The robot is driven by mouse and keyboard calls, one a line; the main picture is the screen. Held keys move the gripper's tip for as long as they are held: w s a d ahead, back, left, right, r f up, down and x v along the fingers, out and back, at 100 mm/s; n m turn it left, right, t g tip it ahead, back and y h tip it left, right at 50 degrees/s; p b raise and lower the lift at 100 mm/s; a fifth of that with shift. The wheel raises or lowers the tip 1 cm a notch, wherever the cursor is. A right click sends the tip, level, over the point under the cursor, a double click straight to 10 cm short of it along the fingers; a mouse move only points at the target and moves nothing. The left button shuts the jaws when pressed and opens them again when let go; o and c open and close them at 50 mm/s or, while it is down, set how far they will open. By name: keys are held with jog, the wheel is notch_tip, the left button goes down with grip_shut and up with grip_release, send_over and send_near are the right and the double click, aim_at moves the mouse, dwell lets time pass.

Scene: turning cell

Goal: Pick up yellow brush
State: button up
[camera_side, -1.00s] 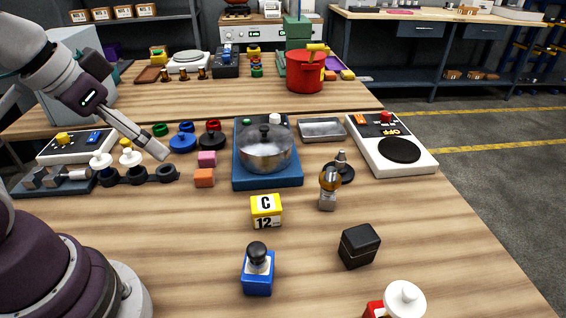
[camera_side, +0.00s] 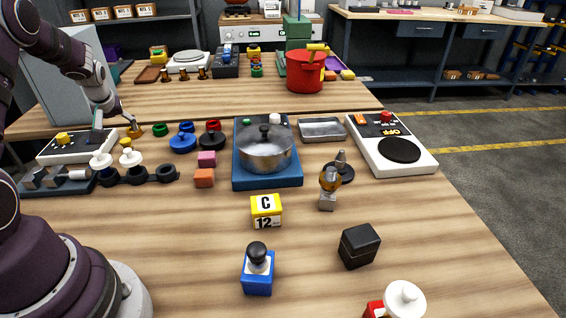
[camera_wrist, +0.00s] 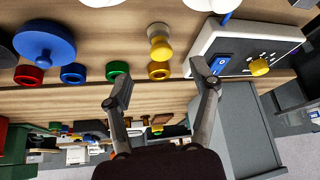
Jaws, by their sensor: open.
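No shape with bristles is clear. Two yellow pieces are near my gripper (camera_wrist: 163,84): a small yellow ring (camera_wrist: 159,70) and a pale yellow knobbed piece (camera_wrist: 159,42) behind it in the wrist view. I cannot tell which one is the brush. In the side view the yellow ring (camera_side: 133,131) is at the left end of the row of rings, close to my fingertips. The yellow knobbed piece (camera_side: 126,143) is nearer the camera. My gripper is open and empty. In the wrist view the ring appears between its fingertips; contact cannot be told.
A white control box (camera_wrist: 247,46) with a blue switch and yellow knob is beside my right finger. Green (camera_wrist: 117,71), blue (camera_wrist: 73,73) and red (camera_wrist: 28,74) rings line up to the left. A blue lidded disc (camera_wrist: 45,42) and white knobs stand near the knobbed piece.

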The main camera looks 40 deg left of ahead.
aim_at(124, 140)
jog(key=x, duration=0.7)
jog(key=shift+a+r, duration=0.2)
grip_shut()
